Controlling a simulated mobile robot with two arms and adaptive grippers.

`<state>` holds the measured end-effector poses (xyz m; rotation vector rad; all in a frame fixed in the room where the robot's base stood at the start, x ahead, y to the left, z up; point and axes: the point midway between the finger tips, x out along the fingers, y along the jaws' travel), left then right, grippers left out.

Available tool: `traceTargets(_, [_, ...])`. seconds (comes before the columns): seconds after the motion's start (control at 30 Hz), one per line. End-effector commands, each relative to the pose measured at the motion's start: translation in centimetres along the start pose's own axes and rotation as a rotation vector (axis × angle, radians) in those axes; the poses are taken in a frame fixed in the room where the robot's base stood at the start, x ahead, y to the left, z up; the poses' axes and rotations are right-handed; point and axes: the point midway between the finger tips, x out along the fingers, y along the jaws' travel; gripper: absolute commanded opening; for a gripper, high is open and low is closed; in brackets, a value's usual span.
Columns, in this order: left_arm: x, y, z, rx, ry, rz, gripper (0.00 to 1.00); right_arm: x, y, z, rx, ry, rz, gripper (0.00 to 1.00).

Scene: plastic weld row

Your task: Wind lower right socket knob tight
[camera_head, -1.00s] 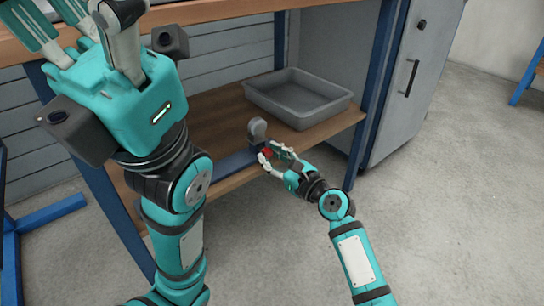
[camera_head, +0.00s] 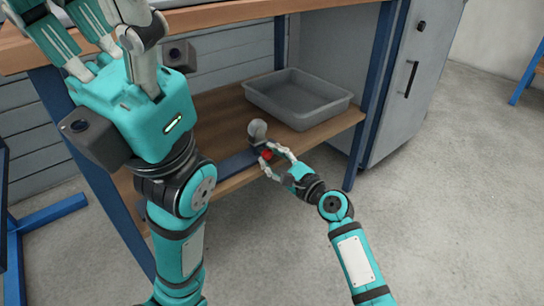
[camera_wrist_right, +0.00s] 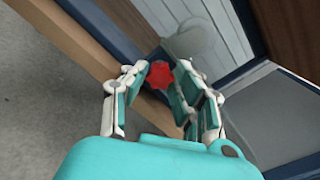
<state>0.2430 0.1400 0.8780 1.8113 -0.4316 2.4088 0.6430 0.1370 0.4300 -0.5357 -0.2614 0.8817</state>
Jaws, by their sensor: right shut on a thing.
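The red star-shaped knob (camera_wrist_right: 159,75) shows between the fingertips of my right gripper (camera_wrist_right: 161,72) in the right wrist view. In the head view the knob (camera_head: 266,155) is a small red spot at the lower shelf's front edge, beside a grey round part (camera_head: 257,130). My right gripper (camera_head: 268,159) is shut on the knob, one finger on each side. The socket behind the knob is mostly hidden. My left gripper (camera_head: 95,30) is raised at the upper left of the head view, well away from the knob. Its fingertips are not clear enough to judge.
A grey tray (camera_head: 262,101) stands on the wooden lower shelf (camera_head: 222,118), behind the knob. A blue bench leg (camera_head: 370,100) and a grey cabinet (camera_head: 405,105) stand to the right. The worktop edge (camera_head: 225,22) is above. The floor in front is clear.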

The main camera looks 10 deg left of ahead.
Motion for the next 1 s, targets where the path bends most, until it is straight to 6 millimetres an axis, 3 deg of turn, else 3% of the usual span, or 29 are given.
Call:
traceTargets(0.4, [-0.18, -0.03, 0.08, 0.000, -0.004, -0.001, 0.50, -0.01, 0.09, -0.05, -0.188, 0.000, 0.002, 0.00])
traceTargets(0.9, [-0.04, -0.01, 0.05, 0.001, -0.002, 0.001, 0.50, -0.01, 0.12, -0.05, -0.210, 0.000, 0.003, 0.00])
traceTargets(0.93, [-0.03, -0.01, 0.04, 0.001, -0.002, 0.001, 0.50, -0.01, 0.13, -0.05, -0.210, 0.000, 0.003, 0.29])
traceTargets(1.0, [-0.03, -0.01, 0.04, 0.001, -0.002, 0.001, 0.50, -0.01, 0.12, -0.05, -0.209, 0.000, 0.003, 0.38])
